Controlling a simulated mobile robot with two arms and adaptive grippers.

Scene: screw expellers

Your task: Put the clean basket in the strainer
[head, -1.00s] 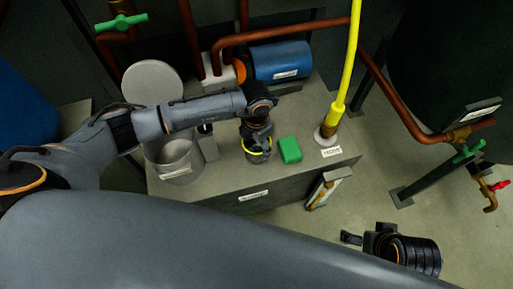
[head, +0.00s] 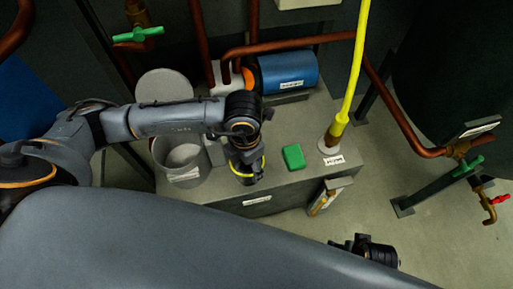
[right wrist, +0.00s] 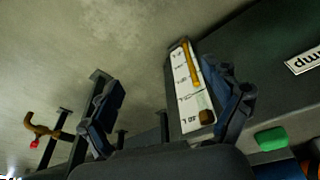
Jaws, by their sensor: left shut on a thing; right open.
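The strainer appears to be the open grey cylindrical pot (head: 160,152) at the left end of the bench, with a round grey lid (head: 165,86) behind it. My left gripper (head: 247,172) points down near the bench's front edge, right of the pot. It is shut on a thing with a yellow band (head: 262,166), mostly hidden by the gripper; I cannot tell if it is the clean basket. My right gripper (head: 346,244) is low in front of the bench; in the right wrist view (right wrist: 170,108) its fingers are apart and empty.
A green block (head: 293,157) lies on the grey bench (head: 305,115). A yellow hose (head: 349,90) rises from its right end. A scaled panel (right wrist: 190,85) hangs on the bench front. A blue cylinder (head: 289,72) and copper pipes stand behind.

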